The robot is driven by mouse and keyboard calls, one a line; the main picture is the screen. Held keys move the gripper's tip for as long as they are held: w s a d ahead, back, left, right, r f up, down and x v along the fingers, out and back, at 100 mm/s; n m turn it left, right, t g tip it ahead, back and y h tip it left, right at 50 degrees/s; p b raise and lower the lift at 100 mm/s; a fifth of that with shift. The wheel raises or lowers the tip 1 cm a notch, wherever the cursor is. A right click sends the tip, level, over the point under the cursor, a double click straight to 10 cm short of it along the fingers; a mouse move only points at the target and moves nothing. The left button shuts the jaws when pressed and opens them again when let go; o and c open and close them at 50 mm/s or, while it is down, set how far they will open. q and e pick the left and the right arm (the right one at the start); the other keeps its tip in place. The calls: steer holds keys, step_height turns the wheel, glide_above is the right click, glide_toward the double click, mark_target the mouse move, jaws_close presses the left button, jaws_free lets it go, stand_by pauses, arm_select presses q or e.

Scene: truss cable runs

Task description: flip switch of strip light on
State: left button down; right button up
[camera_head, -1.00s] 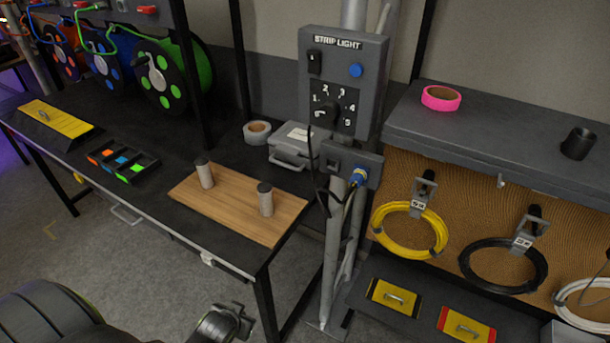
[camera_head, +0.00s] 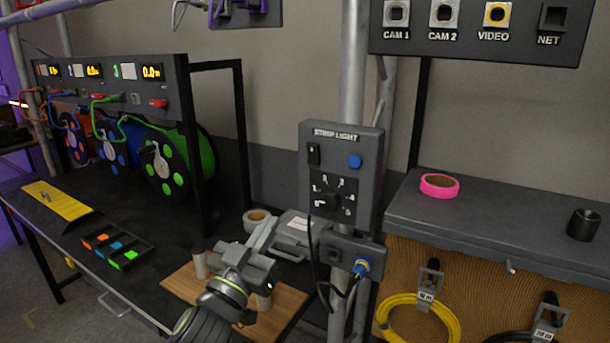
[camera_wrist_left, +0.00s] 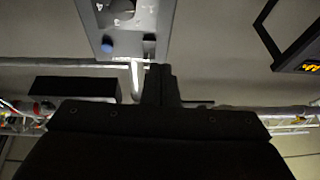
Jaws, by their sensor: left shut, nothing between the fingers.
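The grey strip light box (camera_head: 341,190) is mounted on a vertical pole. Its black switch (camera_head: 314,154) is at the upper left of the face, beside a blue button (camera_head: 355,161) and above a numbered black dial (camera_head: 327,199). My left gripper (camera_head: 266,226) is shut and empty, to the left of the box and lower than the switch, apart from it. In the left wrist view the box (camera_wrist_left: 172,12) appears upside down, with the switch (camera_wrist_left: 149,42) just beyond my shut fingertips (camera_wrist_left: 160,72). The switch position is too small to tell. My right gripper is not in view.
A lower socket box (camera_head: 340,256) with a blue plug and hanging black cable is below the strip light box. A wooden board (camera_head: 180,285) with two cylinders lies under my left arm. A grey case (camera_head: 297,236) and tape roll (camera_head: 257,217) are behind it.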

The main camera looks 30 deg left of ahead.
arm_select(q)
steer(key=r, duration=0.2)
steer(key=d+r+t+h, duration=0.1)
steer(key=shift+s+d+r+m, duration=0.1)
steer(key=shift+s+m, duration=0.3)
steer(key=p, duration=0.5)
glide_toward(312, 148)
steer(key=x, duration=0.5)
steer(key=shift+w+r, duration=0.15)
steer(key=shift+r, duration=0.05)
steer(key=shift+w+r+p, duration=0.2)
steer(key=shift+w+p, duration=0.25)
steer(key=shift+w, duration=0.25)
steer(key=shift+w+r, duration=0.15)
steer(key=shift+r, duration=0.1)
steer(key=shift+f, duration=0.1)
